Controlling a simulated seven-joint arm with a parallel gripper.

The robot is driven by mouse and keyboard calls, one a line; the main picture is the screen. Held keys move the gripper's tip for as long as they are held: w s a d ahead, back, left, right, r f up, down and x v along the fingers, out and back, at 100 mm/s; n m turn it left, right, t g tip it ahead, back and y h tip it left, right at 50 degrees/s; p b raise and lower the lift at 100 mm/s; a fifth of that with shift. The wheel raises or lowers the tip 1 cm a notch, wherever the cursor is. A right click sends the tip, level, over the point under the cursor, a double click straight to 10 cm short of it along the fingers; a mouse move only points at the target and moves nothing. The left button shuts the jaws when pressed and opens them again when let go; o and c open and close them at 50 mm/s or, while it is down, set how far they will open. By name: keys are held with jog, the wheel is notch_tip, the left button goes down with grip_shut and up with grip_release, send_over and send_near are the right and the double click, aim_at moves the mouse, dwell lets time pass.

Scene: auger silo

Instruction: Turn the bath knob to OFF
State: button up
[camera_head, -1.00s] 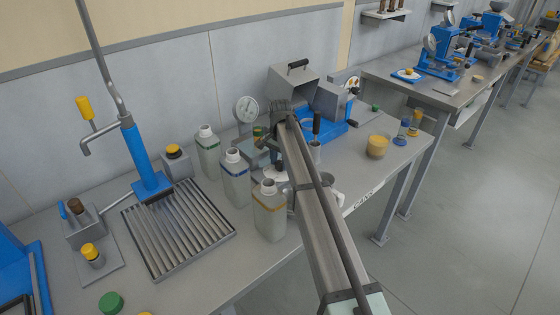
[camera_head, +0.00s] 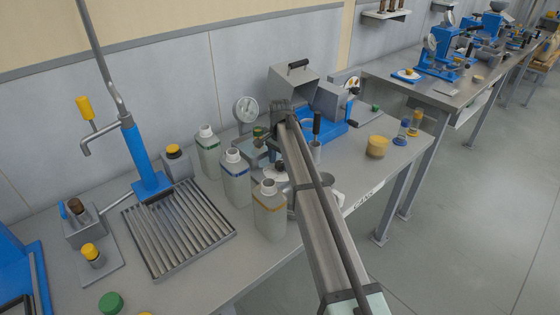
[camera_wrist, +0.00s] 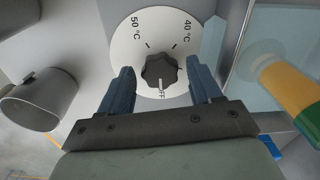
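The bath knob (camera_wrist: 159,71) is a dark, lobed knob on a round white dial (camera_wrist: 126,44) in the wrist view. The dial reads 50 °C at upper left, 40 °C at upper right and OFF at the bottom. A pale mark on the knob's lower side points down at OFF. My gripper (camera_wrist: 160,86) is open, with one blue finger on each side below the knob. A gap shows between each finger and the knob, and nothing is held.
Several capped bottles, one with an orange band (camera_head: 269,212), stand left of my arm. A metal cup (camera_wrist: 38,98) is at the wrist view's left; a yellow-and-green object (camera_wrist: 288,88) is at its right. A ribbed drain tray (camera_head: 178,230) lies further left on the bench.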

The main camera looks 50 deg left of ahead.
aim_at(280, 164)
jog(key=shift+o, duration=0.3)
jog(key=shift+r, duration=0.1)
notch_tip(280, 164, up, 14)
dwell(0.5)
jog(key=shift+f, duration=0.2)
